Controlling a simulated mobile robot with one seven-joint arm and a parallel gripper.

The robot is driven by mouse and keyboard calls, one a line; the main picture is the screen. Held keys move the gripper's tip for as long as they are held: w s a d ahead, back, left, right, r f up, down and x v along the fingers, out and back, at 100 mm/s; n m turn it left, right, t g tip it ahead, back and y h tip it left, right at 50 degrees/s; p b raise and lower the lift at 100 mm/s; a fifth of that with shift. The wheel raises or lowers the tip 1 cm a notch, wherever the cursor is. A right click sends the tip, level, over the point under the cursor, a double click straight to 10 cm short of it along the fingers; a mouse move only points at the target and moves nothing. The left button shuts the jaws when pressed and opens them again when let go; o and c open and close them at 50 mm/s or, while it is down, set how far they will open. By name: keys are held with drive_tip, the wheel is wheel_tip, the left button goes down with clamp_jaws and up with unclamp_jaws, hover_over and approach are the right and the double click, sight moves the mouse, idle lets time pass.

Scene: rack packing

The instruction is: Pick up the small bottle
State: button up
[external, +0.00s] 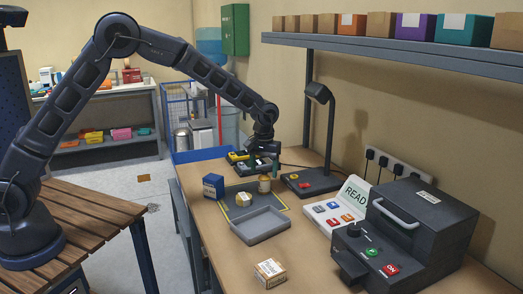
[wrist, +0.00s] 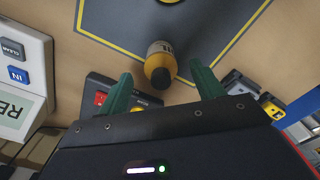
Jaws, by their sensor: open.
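The small bottle (external: 264,186) stands on the workbench near the far right corner of the dark mat, below my gripper (external: 262,166). In the wrist view the bottle (wrist: 160,60) shows a yellow body, a pale label and a dark cap, which points toward me. My two green fingers are spread wide, one on each side of the bottle in that view. They are empty, and I see no contact with the bottle.
A lamp (external: 318,95) rises to the right. A dark machine (external: 425,225) and a carton (external: 270,272) are nearer.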

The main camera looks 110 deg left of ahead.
sight(264, 175)
drive_tip(key=f, duration=0.5)
drive_tip(key=shift+a, duration=0.2)
drive_tip(key=c, duration=1.1)
